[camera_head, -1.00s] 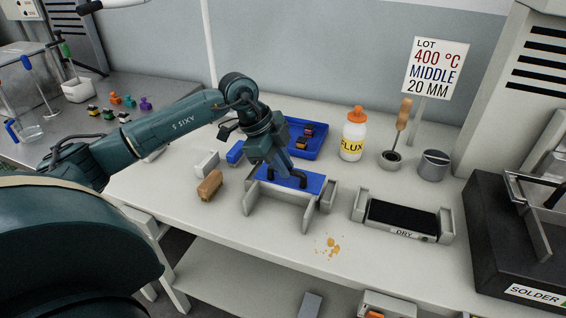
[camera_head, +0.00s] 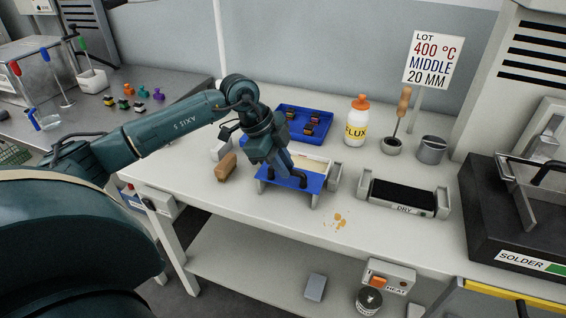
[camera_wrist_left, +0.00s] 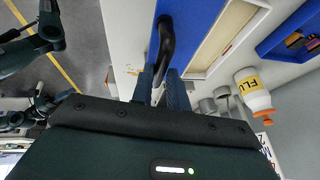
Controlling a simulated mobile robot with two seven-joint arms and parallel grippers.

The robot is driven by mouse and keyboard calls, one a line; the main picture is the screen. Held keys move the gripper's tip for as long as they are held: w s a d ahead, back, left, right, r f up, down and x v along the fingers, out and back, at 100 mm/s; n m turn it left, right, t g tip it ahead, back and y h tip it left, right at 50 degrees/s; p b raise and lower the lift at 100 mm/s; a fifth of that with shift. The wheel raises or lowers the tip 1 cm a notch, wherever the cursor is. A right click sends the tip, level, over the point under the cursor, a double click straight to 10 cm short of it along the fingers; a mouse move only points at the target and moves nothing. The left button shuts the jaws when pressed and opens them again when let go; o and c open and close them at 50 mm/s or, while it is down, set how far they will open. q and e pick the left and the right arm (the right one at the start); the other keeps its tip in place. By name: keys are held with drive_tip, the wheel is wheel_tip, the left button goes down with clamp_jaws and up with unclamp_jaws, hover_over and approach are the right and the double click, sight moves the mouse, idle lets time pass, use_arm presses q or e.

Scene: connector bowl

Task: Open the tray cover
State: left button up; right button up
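The blue tray cover (camera_head: 314,184) is shifted towards the front of its pale holder (camera_head: 335,177), and a strip of cream tray interior (camera_head: 309,164) shows behind it. My left gripper (camera_head: 295,177) is down at the cover's black handle. In the left wrist view the black handle (camera_wrist_left: 166,45) runs from the blue cover (camera_wrist_left: 195,35) to between the fingers (camera_wrist_left: 163,90), which are close around it. The fingertips' contact is partly hidden. My right gripper is not seen in the head view.
A blue tray with connectors (camera_head: 303,119), a flux bottle (camera_head: 356,125) and a grey cup (camera_head: 431,149) stand behind. A brown brush (camera_head: 225,166) lies left. The dry unit (camera_head: 404,200) and solder station (camera_head: 520,215) are right. Yellowish crumbs (camera_head: 339,221) lie in front.

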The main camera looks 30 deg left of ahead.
use_arm(q)
drive_tip(key=o, duration=0.4)
drive_tip(key=shift+r, duration=0.1)
drive_tip(key=v, duration=1.3)
drive_tip(key=shift+s+d, duration=0.1)
